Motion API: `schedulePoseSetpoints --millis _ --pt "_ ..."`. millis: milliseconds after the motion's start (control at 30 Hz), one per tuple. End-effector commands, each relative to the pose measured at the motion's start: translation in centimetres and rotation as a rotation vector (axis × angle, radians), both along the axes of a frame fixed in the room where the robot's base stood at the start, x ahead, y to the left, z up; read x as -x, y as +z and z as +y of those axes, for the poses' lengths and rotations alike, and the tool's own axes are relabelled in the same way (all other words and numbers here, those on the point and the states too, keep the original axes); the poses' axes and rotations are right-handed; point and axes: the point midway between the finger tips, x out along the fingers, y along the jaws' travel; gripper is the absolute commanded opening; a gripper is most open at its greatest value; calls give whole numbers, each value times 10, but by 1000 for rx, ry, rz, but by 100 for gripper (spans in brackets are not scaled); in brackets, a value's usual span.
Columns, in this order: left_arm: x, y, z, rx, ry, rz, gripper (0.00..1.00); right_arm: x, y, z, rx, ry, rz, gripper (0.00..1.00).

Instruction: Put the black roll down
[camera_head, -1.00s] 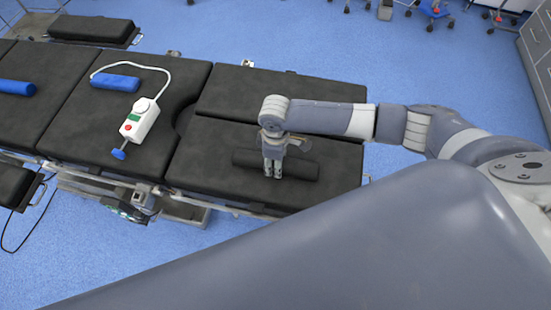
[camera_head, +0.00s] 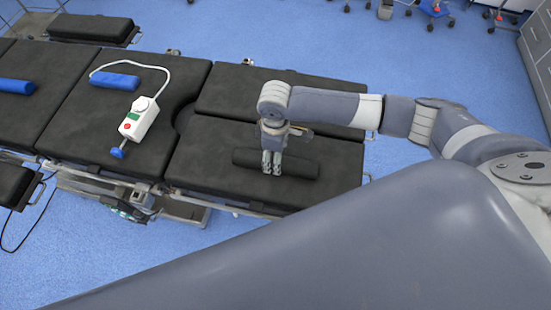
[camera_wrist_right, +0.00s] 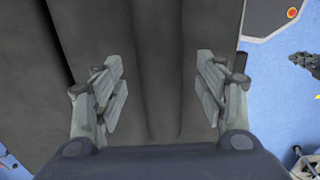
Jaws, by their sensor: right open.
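The black roll (camera_head: 301,167) lies on the black padded section at the right end of the operating table (camera_head: 210,185). In the right wrist view the roll (camera_wrist_right: 158,70) runs up the picture between the two fingers. My right gripper (camera_head: 272,170) is over the middle of the roll and points down. Its jaws are open, with a gap on each side of the roll, as the right wrist view (camera_wrist_right: 163,92) shows. The fingers hide a short part of the roll in the head view. My left gripper is not in view.
A white hand control (camera_head: 139,119) with a cable lies on the middle section of the table. Blue rolls (camera_head: 115,81) lie farther left. The padding behind the black roll is clear. Grey cabinets (camera_head: 538,45) stand at the far right.

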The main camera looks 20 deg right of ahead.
Motion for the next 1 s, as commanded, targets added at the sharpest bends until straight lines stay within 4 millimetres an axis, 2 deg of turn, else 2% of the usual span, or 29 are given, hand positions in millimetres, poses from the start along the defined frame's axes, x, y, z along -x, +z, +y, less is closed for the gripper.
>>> schedulePoseSetpoints --millis 200,400,600,1000 --pt "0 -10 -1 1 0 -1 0 -2 47 0 -2 0 -5 65" --pt "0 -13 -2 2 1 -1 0 -1 75 0 0 0 -1 65" --pt "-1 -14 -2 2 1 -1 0 0 84 -1 1 -1 1 65" --pt "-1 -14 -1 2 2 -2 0 0 83 0 0 -1 0 65"
